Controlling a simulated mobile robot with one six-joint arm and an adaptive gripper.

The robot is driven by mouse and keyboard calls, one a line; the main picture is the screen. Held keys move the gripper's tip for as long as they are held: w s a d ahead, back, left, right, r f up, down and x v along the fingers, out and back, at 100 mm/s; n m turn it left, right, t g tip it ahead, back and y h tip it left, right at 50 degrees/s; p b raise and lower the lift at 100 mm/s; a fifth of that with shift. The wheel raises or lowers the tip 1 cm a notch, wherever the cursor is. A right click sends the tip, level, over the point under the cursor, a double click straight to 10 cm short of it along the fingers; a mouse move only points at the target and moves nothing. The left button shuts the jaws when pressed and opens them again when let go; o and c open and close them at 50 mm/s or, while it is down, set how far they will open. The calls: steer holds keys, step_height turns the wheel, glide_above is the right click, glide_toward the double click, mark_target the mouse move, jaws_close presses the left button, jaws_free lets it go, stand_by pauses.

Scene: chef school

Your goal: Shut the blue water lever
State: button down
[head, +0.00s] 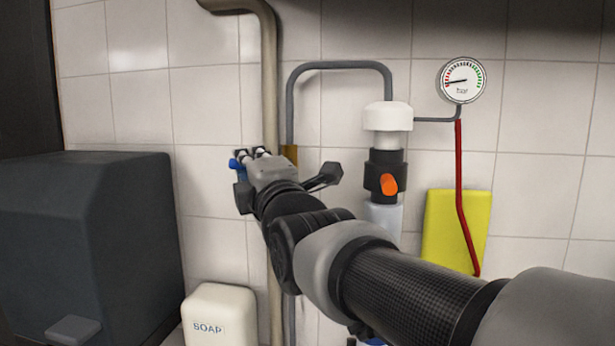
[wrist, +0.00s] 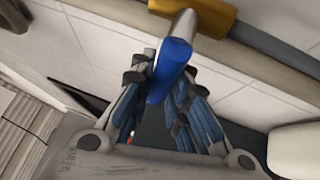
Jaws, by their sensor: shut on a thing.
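The blue water lever (wrist: 172,66) shows in the wrist view, running down between my gripper's fingers from a pale stem on a brass valve body (wrist: 205,13). My gripper (wrist: 162,95) is shut on the lever, with a finger on each side of it. In the head view my gripper (head: 250,162) is at the pipe on the wall, and a small blue part of the lever (head: 233,165) shows at its left. The brass valve body (head: 290,154) shows just behind the gripper. Most of the lever is hidden there by my gripper.
A beige pipe (head: 269,80) and a grey pipe (head: 340,65) run along the tiled wall. A pressure gauge (head: 462,80), a black and white filter (head: 388,118) and a yellow cloth or board (head: 437,230) are to the right. A dark box (head: 85,240) and a soap bottle (head: 220,305) stand left and below.

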steer(key=c, duration=1.5)
jaws_free()
steer(key=shift+c, duration=0.2)
steer(key=v, duration=1.2)
